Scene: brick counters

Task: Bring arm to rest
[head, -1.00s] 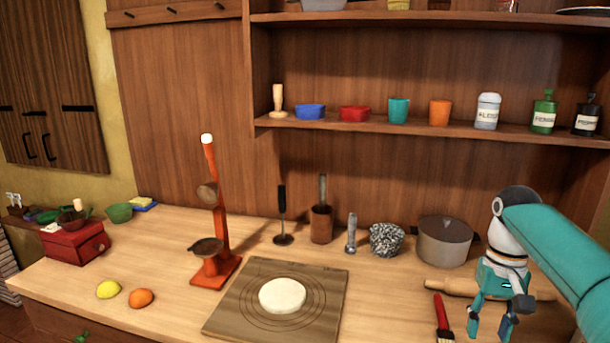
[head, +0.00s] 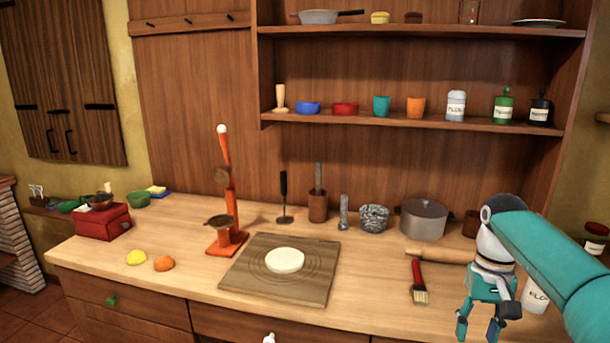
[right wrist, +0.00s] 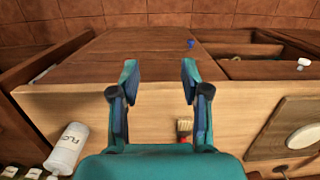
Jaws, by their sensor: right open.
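My right arm, teal, comes in from the right in the head view. Its right gripper (head: 480,325) points down, open and empty, at the counter's front edge on the right. In the right wrist view the two fingers (right wrist: 160,75) are spread apart with nothing between them. The red-handled brush (head: 418,282) lies on the counter just left of the gripper; its bristles also show in the right wrist view (right wrist: 184,126). My left gripper is in neither view.
A rolling pin (head: 435,256) and a pot (head: 424,219) lie behind the brush. A white labelled bottle (head: 535,295) stands right of the gripper, partly behind my arm. A board (head: 312,285) with dough (head: 285,260) is left of the brush. Drawer fronts (head: 235,325) are below the counter.

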